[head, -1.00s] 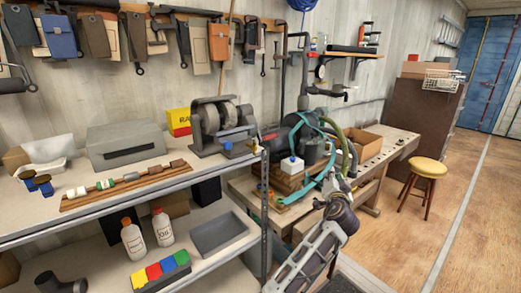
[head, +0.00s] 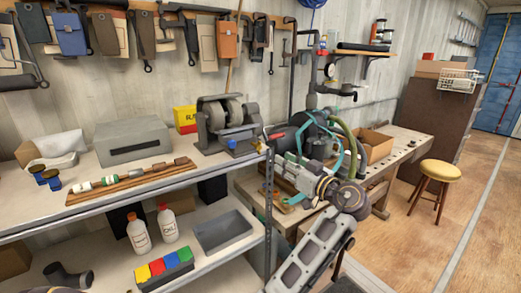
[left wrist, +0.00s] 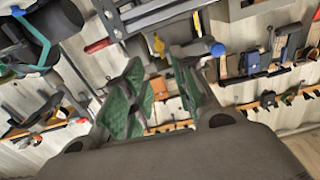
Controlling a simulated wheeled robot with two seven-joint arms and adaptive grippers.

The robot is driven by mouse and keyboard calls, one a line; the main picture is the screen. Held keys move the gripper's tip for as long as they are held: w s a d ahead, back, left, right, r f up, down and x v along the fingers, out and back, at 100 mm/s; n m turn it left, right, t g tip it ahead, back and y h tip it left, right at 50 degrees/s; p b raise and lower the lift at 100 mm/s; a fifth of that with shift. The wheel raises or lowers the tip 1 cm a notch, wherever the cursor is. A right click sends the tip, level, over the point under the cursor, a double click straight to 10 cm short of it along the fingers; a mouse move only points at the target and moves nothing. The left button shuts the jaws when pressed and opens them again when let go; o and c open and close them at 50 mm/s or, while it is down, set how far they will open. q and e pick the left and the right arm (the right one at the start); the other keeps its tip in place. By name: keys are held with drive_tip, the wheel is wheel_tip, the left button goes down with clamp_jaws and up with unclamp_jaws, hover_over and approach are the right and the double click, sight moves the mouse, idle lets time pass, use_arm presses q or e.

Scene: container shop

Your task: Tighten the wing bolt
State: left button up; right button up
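I cannot pick out the wing bolt with certainty. A bench grinder (head: 222,112) stands at the right end of the shelf's top board, with a blue knob (head: 232,144) low on its front. A blue knob also shows in the left wrist view (left wrist: 217,49), beside a small yellow part (left wrist: 158,45). My left gripper (head: 272,163) points left toward the shelf's right end, below and right of the grinder; its tips are hard to make out there. In the left wrist view its green-padded fingers (left wrist: 160,84) are apart with nothing between them.
The shelf's upright post (head: 268,215) stands close to my left gripper. Behind the gripper are a workbench (head: 405,146) with machinery and hoses, and a cardboard box (head: 376,146). A yellow stool (head: 440,171) stands right.

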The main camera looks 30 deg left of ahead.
sight(260, 148)
drive_tip(key=shift+w+a, duration=0.1)
drive_tip(key=shift+a, duration=0.05)
use_arm(q)
drive_tip(key=p+x, duration=0.3)
drive_tip(key=x, duration=1)
drive_tip(key=shift+w+a, duration=0.2)
drive_tip(key=shift+a, duration=0.1)
use_arm(e)
drive_tip(key=shift+y, duration=0.3)
drive_tip(key=s+a+r, duration=0.2)
drive_tip(key=a+r, duration=0.1)
drive_tip(key=shift+a, duration=0.25)
drive_tip(key=shift+d, duration=0.2)
use_arm(q)
drive_tip(key=shift+c, duration=0.4)
clamp_jaws()
use_arm(e)
drive_tip(key=shift+d, duration=0.4)
